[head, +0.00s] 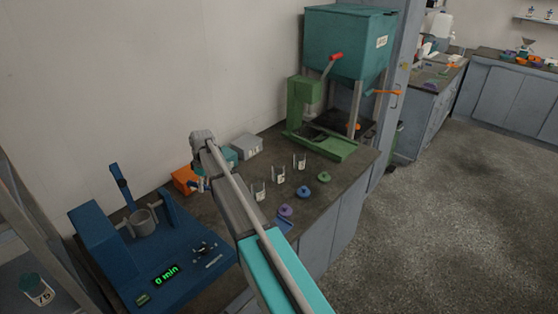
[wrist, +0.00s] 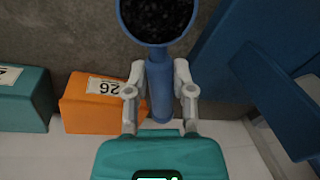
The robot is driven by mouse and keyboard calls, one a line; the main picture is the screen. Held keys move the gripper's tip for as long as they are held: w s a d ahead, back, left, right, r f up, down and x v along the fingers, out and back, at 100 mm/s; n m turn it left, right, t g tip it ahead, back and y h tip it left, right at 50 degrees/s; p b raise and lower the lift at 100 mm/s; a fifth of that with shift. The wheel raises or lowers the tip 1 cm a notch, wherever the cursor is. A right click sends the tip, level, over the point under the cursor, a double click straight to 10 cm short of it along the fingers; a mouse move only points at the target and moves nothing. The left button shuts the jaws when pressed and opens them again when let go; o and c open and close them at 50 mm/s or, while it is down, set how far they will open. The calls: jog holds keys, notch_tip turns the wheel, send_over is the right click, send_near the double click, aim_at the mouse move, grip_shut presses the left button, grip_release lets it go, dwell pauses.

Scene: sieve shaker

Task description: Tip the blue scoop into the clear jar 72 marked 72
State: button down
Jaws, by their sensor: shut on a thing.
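In the wrist view my gripper (wrist: 160,90) is shut on the handle of the blue scoop (wrist: 160,98). The scoop's round bowl is at the top of that view and holds dark granules. In the head view my gripper (head: 203,183) hangs over the back of the bench, in front of the orange box; the scoop is too small to make out clearly there. Three clear jars stand open in a row to its right: a near jar (head: 258,191), a middle jar (head: 278,174) and a far jar (head: 299,162). Their labels are too small to read, so I cannot tell which is 72.
Purple (head: 286,210), blue (head: 303,191) and green (head: 324,177) lids lie before the jars. An orange box (wrist: 88,112) marked 26 and a teal box (wrist: 25,100) stand by the wall. A blue machine (head: 150,262) reading 0 min is left, a green press (head: 318,140) right.

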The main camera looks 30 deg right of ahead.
jog(key=shift+d, duration=0.1)
jog(key=s+d+r+m+t+p, duration=0.1)
jog(key=s+d+r+m+p, duration=0.1)
jog(key=d+m, duration=0.7)
jog(key=s+d+r+m+h+p, duration=0.1)
jog(key=s+d+r+m+p, duration=0.1)
jog(key=d+m, duration=0.7)
jog(key=s+d+r+m+t+p, duration=0.1)
jog(key=s+d+r+m+p, duration=0.1)
jog(key=d+m, duration=0.8)
jog(key=shift+t+h, duration=0.3)
jog(key=shift+h, duration=0.1)
jog(key=shift+s+f, duration=0.1)
jog(key=shift+f, duration=0.1)
